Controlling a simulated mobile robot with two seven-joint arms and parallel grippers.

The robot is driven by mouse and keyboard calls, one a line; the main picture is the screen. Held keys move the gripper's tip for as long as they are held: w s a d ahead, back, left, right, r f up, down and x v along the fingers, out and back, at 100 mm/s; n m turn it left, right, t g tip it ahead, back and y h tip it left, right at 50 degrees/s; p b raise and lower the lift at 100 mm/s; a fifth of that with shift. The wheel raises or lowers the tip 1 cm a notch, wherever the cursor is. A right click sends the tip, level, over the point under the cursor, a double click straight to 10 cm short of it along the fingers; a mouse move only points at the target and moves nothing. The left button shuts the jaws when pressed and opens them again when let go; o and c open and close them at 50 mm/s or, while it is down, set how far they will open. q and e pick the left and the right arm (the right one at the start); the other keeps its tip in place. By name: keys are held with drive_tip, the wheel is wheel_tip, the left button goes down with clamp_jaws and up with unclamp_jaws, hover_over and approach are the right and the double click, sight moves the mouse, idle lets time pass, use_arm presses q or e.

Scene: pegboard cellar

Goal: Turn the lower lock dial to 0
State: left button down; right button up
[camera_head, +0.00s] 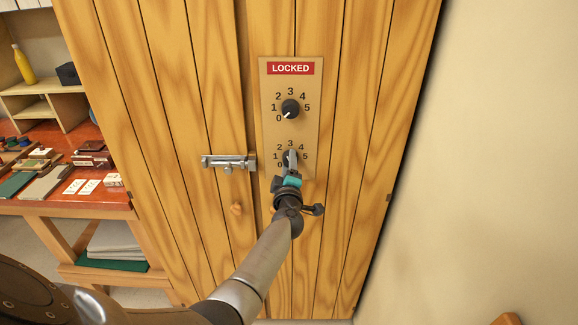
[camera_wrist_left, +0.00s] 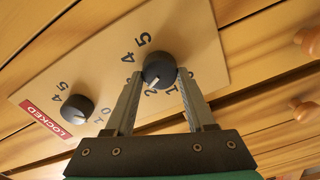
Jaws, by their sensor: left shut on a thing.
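The lower lock dial (camera_wrist_left: 158,68) is a round black knob with a white mark. In the left wrist view the mark points toward the 2. My left gripper (camera_wrist_left: 160,78) is shut on this dial, one finger on each side. In the head view the gripper (camera_head: 291,162) covers most of the lower dial and its mark. The upper dial (camera_head: 290,108) has its white mark toward 0; it also shows in the left wrist view (camera_wrist_left: 77,108). The dial plate (camera_head: 309,128) carries a red LOCKED sign (camera_head: 291,68). My right gripper is out of view.
A metal slide bolt (camera_head: 229,162) sits left of the plate on the wooden cabinet door (camera_head: 180,100). A round wooden knob (camera_head: 236,209) is below it. A red-topped workbench (camera_head: 100,200) with small items stands at left. The wall (camera_head: 500,150) at right is bare.

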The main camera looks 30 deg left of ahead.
use_arm(q)
drive_tip(key=n+b, duration=0.1)
drive_tip(key=n, duration=0.6)
drive_tip(key=n+b, duration=0.2)
drive_tip(key=n, duration=0.5)
drive_tip(key=n+b, duration=0.2)
drive_tip(key=n, duration=0.6)
drive_tip(key=shift+w+d+f, duration=0.1)
drive_tip(key=shift+d+f, duration=0.05)
drive_tip(key=shift+f, duration=0.2)
drive_tip(key=shift+n, duration=0.3)
drive_tip(key=shift+c, duration=1.3)
unclamp_jaws()
drive_tip(key=shift+d, duration=0.1)
